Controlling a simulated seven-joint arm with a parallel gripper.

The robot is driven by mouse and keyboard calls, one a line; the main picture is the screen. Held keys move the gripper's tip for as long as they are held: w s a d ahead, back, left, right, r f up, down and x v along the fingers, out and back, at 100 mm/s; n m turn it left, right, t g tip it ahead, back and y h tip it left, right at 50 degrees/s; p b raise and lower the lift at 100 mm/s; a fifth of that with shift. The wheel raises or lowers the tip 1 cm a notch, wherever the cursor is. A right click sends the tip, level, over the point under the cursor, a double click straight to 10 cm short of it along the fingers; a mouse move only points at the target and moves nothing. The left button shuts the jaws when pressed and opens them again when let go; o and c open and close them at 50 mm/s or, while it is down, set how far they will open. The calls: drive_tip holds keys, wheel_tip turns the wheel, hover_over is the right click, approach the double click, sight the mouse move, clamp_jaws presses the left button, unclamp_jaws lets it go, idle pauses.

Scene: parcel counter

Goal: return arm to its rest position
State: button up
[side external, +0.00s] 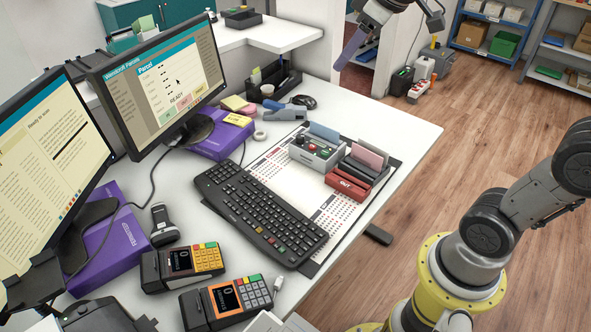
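My gripper (381,17) is at the top edge of the side external view, partly cut off, above and beyond the far right part of the counter (405,125). A dark purple-grey elongated piece (350,47) extends down and left from it. I cannot tell whether this piece is a finger or a held thing, and the finger gap is not clear. My arm's lower links rise at the right from a yellow base, and the middle of the arm is outside the frame.
Two monitors (165,75), a keyboard (260,212), a grey box with buttons (317,152), a red OUT tray (346,186) and two card terminals (182,264) crowd the counter. Shelves (490,32) stand at the back right. The wooden floor (470,130) between is open.

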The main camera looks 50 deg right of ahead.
drive_tip(key=s+a+f+m, duration=0.1)
drive_tip(key=s+f, duration=0.4)
drive_tip(key=s, duration=0.3)
drive_tip(key=s+a+f+m, duration=0.2)
drive_tip(key=s+f, duration=0.3)
drive_tip(key=s, duration=0.4)
drive_tip(key=shift+a+f, duration=0.2)
drive_tip(key=shift+f, duration=0.05)
